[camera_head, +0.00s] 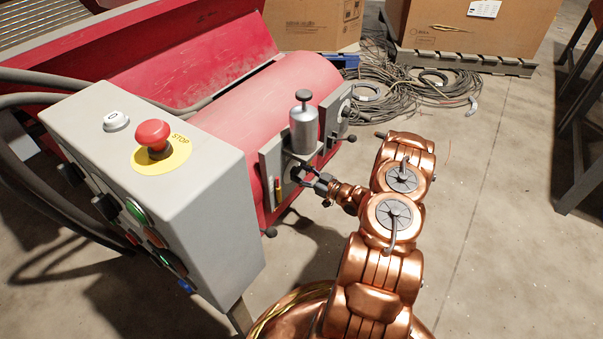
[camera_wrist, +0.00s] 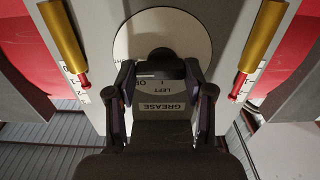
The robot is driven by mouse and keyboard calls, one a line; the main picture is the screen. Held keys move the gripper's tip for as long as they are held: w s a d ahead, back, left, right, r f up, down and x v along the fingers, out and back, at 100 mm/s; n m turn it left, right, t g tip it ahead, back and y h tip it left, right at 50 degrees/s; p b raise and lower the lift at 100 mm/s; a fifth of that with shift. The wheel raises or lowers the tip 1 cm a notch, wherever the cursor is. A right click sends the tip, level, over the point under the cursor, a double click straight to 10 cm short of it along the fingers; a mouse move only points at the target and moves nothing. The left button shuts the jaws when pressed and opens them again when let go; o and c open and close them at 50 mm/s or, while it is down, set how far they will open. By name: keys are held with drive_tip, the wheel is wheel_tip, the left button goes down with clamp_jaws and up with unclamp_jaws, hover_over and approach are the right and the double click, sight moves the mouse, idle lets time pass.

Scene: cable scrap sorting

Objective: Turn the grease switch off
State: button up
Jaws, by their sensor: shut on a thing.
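The grease switch (camera_wrist: 159,70) is a dark knob in front of a round pale plate (camera_wrist: 140,38) in the wrist view. Below it a small label reads GREASE (camera_wrist: 160,106), with LEFT and small position marks beside it. My gripper (camera_wrist: 160,72) is shut on the knob, one finger on each side. The fingers hide part of the knob and plate, and I cannot tell which mark the knob points at. In the head view my gripper (camera_head: 308,177) is at the grey bracket of the red machine (camera_head: 262,105), below a silver cup (camera_head: 303,125); the switch is not clear there.
Two brass cylinders with red tips (camera_wrist: 62,38) (camera_wrist: 262,36) flank the switch closely. A grey control box (camera_head: 205,165) with a red stop button (camera_head: 153,135) stands left of my arm. Cable coils (camera_head: 400,85) and cardboard boxes (camera_head: 312,22) are behind.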

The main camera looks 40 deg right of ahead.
drive_tip(key=n+p, duration=0.1)
drive_tip(key=p, duration=0.1)
drive_tip(key=n+p, duration=0.4)
drive_tip(key=shift+a+r, duration=0.15)
drive_tip(key=shift+r, duration=0.15)
drive_tip(key=n+p, duration=0.2)
drive_tip(key=p, duration=0.1)
drive_tip(key=shift+f+n+p, duration=0.1)
drive_tip(key=shift+n+p, duration=0.2)
drive_tip(key=shift+p, duration=0.1)
drive_tip(key=shift+f+n+p, duration=0.1)
drive_tip(key=shift+n+p, duration=0.3)
drive_tip(key=shift+p, duration=0.2)
drive_tip(key=shift+f, duration=0.1)
drive_tip(key=o, duration=1.1)
drive_tip(key=shift+o, duration=0.2)
drive_tip(key=shift+s, duration=0.1)
